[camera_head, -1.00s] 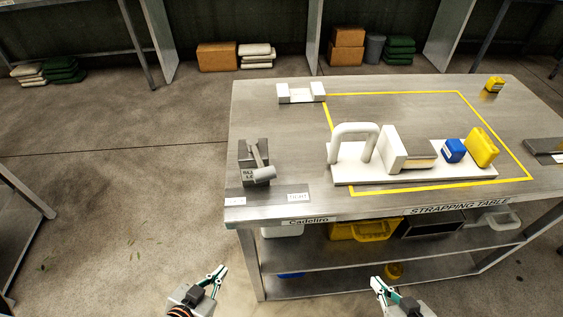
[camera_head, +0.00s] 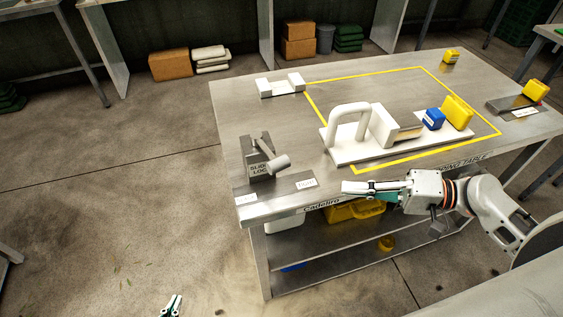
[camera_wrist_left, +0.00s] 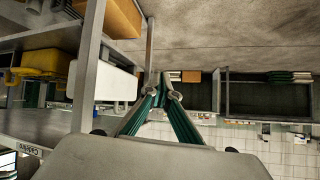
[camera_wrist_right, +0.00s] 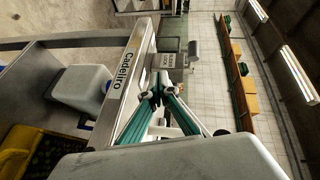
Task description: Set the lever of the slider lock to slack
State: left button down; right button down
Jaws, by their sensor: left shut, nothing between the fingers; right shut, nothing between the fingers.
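The slider lock (camera_head: 262,170) is a dark grey block at the left end of the strapping table. Its lever (camera_head: 277,163) has a light grey cylindrical handle leaning right, towards the TIGHT label (camera_head: 306,183). Another label (camera_head: 246,198), too small to read, lies at the front left. My right gripper (camera_head: 345,187) is shut and empty near the table's front edge, right of the TIGHT label and apart from the lever. The right wrist view also shows the lock (camera_wrist_right: 166,61) beyond the fingertips. My left gripper (camera_head: 174,304) is shut and empty, low in front of the table's left side.
The table's metal top (camera_head: 225,110) is bare around the lock. A white base with an arched handle (camera_head: 350,125) stands right of it, with blue and yellow blocks. A white bracket (camera_head: 281,86) sits behind. Bins, including a yellow one (camera_head: 352,211), are on the shelf below.

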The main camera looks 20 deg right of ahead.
notch_tip(320, 180, up, 5)
jog(key=w+d+m+t+y, duration=0.1)
jog(key=w+d+m, duration=0.1)
jog(key=d, duration=0.1)
jog(key=s+a+p+x, duration=0.1)
jog(key=s+p+x, duration=0.1)
jog(key=x, duration=1.1)
jog(key=shift+s+a+r+p, duration=0.15)
jog(key=shift+a+r+p, duration=0.05)
jog(key=shift+r+p, duration=0.35)
